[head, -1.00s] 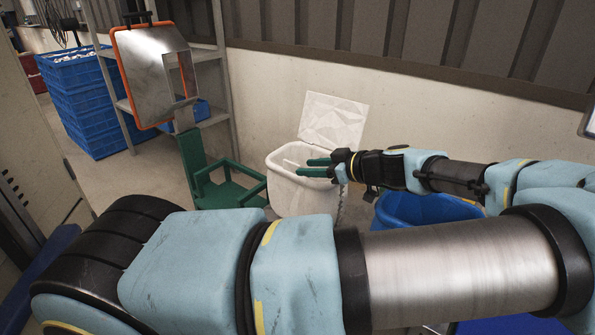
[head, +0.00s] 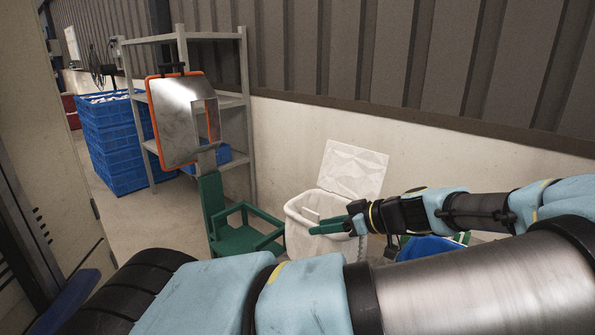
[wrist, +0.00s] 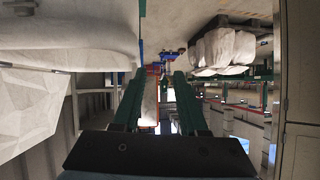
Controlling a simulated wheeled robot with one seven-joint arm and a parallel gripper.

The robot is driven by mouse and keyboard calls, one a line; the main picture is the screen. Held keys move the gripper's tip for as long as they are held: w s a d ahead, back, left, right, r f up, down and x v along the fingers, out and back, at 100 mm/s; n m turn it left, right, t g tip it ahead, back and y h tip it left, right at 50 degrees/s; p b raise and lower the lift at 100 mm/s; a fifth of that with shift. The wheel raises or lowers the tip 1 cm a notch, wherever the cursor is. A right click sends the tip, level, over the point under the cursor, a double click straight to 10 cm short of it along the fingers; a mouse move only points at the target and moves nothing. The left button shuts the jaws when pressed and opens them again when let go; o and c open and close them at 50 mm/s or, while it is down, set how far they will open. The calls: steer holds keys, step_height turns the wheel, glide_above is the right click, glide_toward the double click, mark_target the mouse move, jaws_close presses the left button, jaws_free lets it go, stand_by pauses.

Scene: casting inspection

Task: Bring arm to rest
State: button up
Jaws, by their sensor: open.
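My arm stretches across the lower right of the head view, and my gripper (head: 332,222) is at its far end, in front of the white lidded bin (head: 300,240). Its green fingers point left, over or just in front of the bin's opening; I cannot tell which. In the wrist view my gripper (wrist: 160,90) shows two green fingers apart. A pale strip shows between them, but nothing is visibly gripped.
A green stand (head: 235,238) carries an orange-edged mirror-like panel (head: 180,120) left of the bin. A blue bin (head: 432,248) is partly hidden behind my arm. A grey shelf (head: 245,70) and stacked blue crates (head: 112,145) stand at the back left.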

steer(key=s+a+f+m+g+h+p, duration=0.1)
steer(key=s+a+f+m+g+h, duration=0.1)
steer(key=a+g, duration=0.3)
steer(key=s+a+f+m+g+h+p, duration=0.1)
steer(key=s+a+f+g+h, duration=0.15)
steer(key=a, duration=0.45)
steer(key=s+a+r+m+h+p, duration=0.1)
steer(key=a+r+m+h, duration=0.1)
steer(key=r, duration=0.5)
steer(key=s+a+r+m+t+h+p, duration=0.1)
steer(key=a+r+m+h, duration=0.2)
steer(key=r, duration=0.5)
steer(key=shift+a+r+m+p, duration=0.25)
steer(key=shift+a+m+p, duration=0.15)
steer(key=shift+a+m, duration=0.55)
steer(key=shift+d+t, duration=0.15)
steer(key=shift+t, duration=0.1)
